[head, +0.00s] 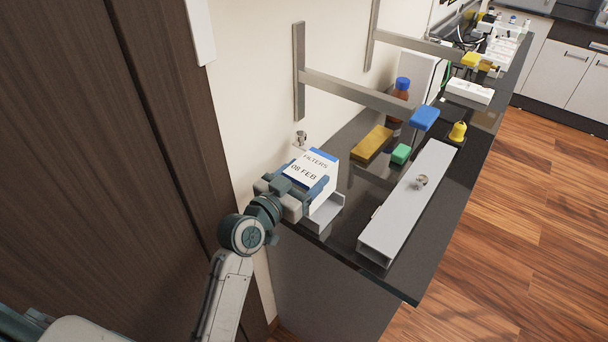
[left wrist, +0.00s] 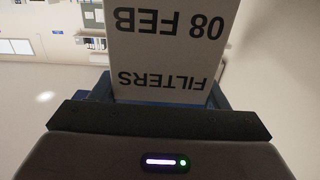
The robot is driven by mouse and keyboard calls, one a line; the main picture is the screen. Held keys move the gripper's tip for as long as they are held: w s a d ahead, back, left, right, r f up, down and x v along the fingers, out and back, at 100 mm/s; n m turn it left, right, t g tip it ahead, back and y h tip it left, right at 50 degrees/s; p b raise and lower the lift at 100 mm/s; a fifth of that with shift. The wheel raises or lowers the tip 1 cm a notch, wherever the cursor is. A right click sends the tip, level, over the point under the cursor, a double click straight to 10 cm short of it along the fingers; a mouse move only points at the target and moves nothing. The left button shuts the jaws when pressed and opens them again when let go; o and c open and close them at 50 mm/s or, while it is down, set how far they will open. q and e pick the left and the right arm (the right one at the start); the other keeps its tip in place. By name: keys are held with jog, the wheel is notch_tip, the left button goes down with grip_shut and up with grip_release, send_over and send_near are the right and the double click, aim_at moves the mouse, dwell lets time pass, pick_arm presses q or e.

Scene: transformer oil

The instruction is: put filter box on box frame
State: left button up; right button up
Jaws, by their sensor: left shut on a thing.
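The filter box (head: 314,168) is white with blue edges and reads "FILTERS 08 FEB". My left gripper (head: 304,184) is shut on it near the left end of the dark counter. In the left wrist view the filter box (left wrist: 168,50) fills the upper middle, its lettering upside down, between the blue fingers of my left gripper (left wrist: 165,98). A grey metal frame (head: 324,220), likely the box frame, shows just below and beside the filter box. The filter box hides part of it, and I cannot tell whether they touch. My right gripper is not in view.
A long grey metal box (head: 408,205) with a round knob lies along the counter (head: 345,235). A yellow block (head: 372,144), a green block (head: 400,154), a blue block (head: 424,118) and a brown bottle (head: 400,95) stand behind. A metal bar (head: 360,95) crosses above the counter.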

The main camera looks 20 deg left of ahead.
pick_arm(q)
jog(key=o, duration=1.4)
jog(key=shift+c, duration=0.2)
jog(key=shift+s, duration=0.1)
jog(key=shift+s+a+f, duration=0.1)
jog(key=shift+s+a, duration=0.1)
jog(key=shift+s, duration=0.15)
jog(key=b+v, duration=0.2)
jog(key=v, duration=0.8)
jog(key=shift+b, duration=0.3)
